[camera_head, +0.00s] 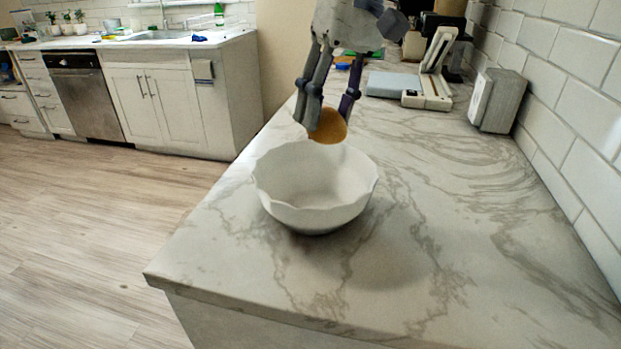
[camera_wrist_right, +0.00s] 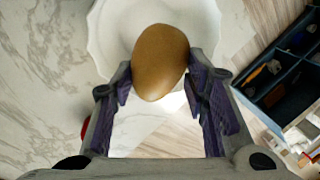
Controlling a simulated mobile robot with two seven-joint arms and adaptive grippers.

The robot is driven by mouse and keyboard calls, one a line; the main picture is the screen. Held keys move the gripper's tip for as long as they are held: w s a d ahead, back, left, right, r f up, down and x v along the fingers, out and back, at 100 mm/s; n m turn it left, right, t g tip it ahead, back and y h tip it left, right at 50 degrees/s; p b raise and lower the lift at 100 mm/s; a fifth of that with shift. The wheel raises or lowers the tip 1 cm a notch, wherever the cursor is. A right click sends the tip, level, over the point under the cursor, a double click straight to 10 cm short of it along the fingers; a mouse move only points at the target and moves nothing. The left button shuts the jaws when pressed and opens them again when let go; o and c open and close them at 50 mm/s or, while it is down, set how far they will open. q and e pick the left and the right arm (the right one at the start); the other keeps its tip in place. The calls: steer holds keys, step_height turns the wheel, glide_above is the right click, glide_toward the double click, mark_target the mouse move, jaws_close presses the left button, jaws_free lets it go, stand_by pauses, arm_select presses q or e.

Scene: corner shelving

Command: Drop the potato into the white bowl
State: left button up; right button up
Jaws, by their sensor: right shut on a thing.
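The white bowl (camera_head: 316,205) with a wavy rim stands upright on the marble counter, and its visible inside is empty. My right gripper (camera_head: 328,115) reaches down from above and is shut on the brown potato (camera_head: 329,127). The potato is above the bowl's far rim in the head view. In the right wrist view the potato (camera_wrist_right: 160,62) sits between the two fingers (camera_wrist_right: 160,85), with the white bowl (camera_wrist_right: 105,30) below and behind it. The potato hides part of the bowl there. My left gripper is not in view.
The marble counter (camera_head: 450,240) is clear around the bowl. A white box (camera_head: 497,100) stands by the tiled wall, and a grey and white device (camera_head: 430,85) is at the back. A dark compartmented box (camera_wrist_right: 285,75) shows at right in the wrist view.

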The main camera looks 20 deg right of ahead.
mark_target(327, 143)
steer(key=f, duration=0.5)
steer(key=shift+s+a+f, duration=0.1)
steer(key=shift+s, duration=0.15)
steer(key=o, duration=1.3)
steer(key=v, duration=1.2)
